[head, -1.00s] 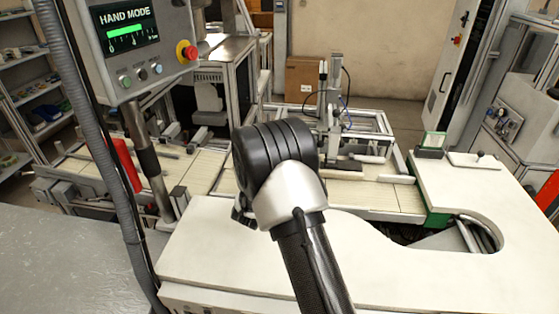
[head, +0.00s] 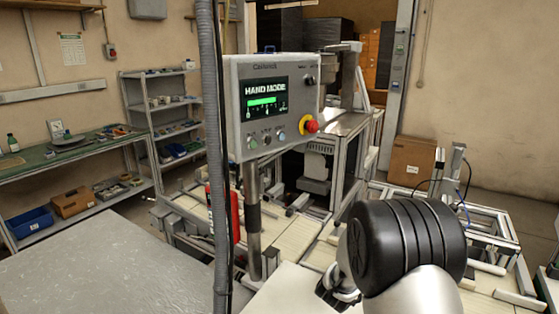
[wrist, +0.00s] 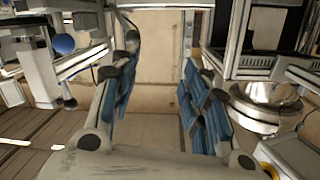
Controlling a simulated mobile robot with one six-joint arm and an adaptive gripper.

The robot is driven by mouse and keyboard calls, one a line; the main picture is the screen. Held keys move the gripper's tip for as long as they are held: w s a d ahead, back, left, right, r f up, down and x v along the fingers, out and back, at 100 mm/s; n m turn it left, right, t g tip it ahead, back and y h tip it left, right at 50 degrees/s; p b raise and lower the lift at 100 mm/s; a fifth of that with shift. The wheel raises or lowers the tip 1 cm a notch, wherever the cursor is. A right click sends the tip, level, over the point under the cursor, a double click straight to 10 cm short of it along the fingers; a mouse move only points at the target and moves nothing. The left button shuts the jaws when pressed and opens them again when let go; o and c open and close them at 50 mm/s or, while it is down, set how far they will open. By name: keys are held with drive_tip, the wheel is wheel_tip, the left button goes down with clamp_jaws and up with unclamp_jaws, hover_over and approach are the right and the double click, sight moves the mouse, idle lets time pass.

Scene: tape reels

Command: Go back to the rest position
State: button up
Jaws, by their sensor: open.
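My gripper (wrist: 155,98) is open in the wrist view, its two blue-padded fingers apart with nothing between them. Beyond the gap I see a beige wall and a brown surface. In the head view my black and silver arm joint is at the lower right. Only a small dark part of my gripper (head: 336,290) shows past it, above the white worktop (head: 290,291); its fingertips are hidden there. No tape reel can be made out clearly.
A control panel (head: 272,100) reading HAND MODE, with a red and yellow stop button, stands on a post left of my arm. A conveyor (head: 295,235) lies behind it. Shelves (head: 165,115) and a green-topped bench (head: 75,150) are at the left. The grey table (head: 110,265) is bare.

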drive_tip(key=s+a+r+n+y, duration=0.3)
drive_tip(key=s+a+r+y, duration=0.1)
drive_tip(key=a+r+y, duration=0.4)
drive_tip(key=s+a+r+n+g+y, duration=0.2)
drive_tip(key=s+a+r+n, duration=0.15)
drive_tip(key=s+a, duration=0.6)
drive_tip(key=s+d+f+n+g, duration=0.1)
drive_tip(key=s+f+n+g, duration=0.1)
drive_tip(key=s, duration=1.2)
drive_tip(key=s+f+n+g, duration=0.1)
drive_tip(key=s+g, duration=0.3)
drive_tip(key=s, duration=1)
drive_tip(key=shift+s+d+f+n+g, duration=0.3)
drive_tip(key=shift+d+f+n, duration=0.1)
drive_tip(key=shift+f, duration=0.3)
drive_tip(key=shift+o, duration=0.3)
drive_tip(key=shift+w, duration=0.1)
